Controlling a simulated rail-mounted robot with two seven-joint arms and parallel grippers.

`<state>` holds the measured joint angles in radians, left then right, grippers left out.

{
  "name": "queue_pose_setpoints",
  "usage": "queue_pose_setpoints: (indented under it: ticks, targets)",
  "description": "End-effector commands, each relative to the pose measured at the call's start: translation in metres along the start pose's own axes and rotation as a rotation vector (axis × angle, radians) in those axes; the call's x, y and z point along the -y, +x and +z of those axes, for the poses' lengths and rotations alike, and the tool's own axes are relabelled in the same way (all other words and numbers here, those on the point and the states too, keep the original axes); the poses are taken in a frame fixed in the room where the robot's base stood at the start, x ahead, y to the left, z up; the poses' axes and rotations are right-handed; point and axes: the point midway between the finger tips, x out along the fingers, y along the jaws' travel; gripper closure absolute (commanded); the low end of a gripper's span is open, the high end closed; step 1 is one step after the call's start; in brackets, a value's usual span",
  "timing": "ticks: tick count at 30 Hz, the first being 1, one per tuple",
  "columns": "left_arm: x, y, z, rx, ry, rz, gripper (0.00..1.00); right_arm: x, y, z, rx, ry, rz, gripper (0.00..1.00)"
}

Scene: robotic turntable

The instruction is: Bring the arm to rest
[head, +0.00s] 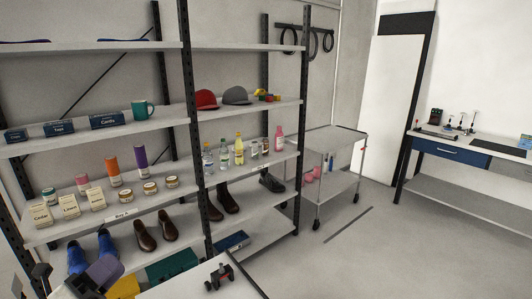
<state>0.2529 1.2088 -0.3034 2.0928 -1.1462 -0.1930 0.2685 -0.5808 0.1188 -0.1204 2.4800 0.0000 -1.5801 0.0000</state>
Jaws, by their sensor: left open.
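My left gripper (98,276) shows at the lower left edge of the head view, as grey-purple parts in front of the shelf's lower level. It is open, and I see nothing held between its fingers. The bottom edge of the picture cuts off part of the arm. My right gripper is not in view.
A shelving unit (150,125) with boxes, jars, bottles, caps and shoes fills the left and middle. A white tabletop (190,288) with a small black and red device (219,276) is close at the bottom. A grey cart (335,138) and a workbench (480,160) stand right. Floor (370,255) is clear.

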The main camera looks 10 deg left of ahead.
Motion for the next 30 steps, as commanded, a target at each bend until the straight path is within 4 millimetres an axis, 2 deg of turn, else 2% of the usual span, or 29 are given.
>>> queue_pose_setpoints:
  ticks: [3,5,8,11,14,15,17,19,20,21,24,30]
  targets:
    - [0.015,-0.003,0.028,0.270,-0.131,-0.060,0.58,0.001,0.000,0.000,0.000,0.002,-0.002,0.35]
    - [0.014,-0.010,0.040,0.409,-0.211,-0.056,0.58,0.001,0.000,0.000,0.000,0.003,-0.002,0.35]
    - [-0.003,-0.028,0.048,0.630,-0.363,0.007,0.58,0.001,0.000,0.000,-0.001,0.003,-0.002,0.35]
    - [-0.036,-0.053,0.036,0.833,-0.541,0.149,0.58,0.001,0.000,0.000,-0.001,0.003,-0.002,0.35]
    - [-0.078,-0.088,-0.005,0.995,-0.752,0.377,0.58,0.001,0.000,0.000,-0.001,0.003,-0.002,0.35]
    - [-0.093,-0.102,-0.027,1.040,-0.834,0.478,0.58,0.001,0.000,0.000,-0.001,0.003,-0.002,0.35]
    - [-0.110,-0.121,-0.064,1.080,-0.953,0.619,0.58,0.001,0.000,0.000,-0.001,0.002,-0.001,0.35]
    - [-0.123,-0.142,-0.109,1.096,-1.088,0.771,0.58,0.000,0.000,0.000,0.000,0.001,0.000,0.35]
    - [-0.127,-0.150,-0.130,1.092,-1.146,0.830,0.58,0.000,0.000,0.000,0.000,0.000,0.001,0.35]
    - [-0.130,-0.160,-0.158,1.075,-1.229,0.898,0.58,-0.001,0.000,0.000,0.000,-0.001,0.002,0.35]
    - [-0.129,-0.181,-0.219,1.043,-1.412,1.020,0.58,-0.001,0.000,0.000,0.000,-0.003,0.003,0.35]
    - [-0.127,-0.225,-0.291,1.107,-1.600,1.164,0.58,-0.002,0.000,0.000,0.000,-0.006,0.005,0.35]
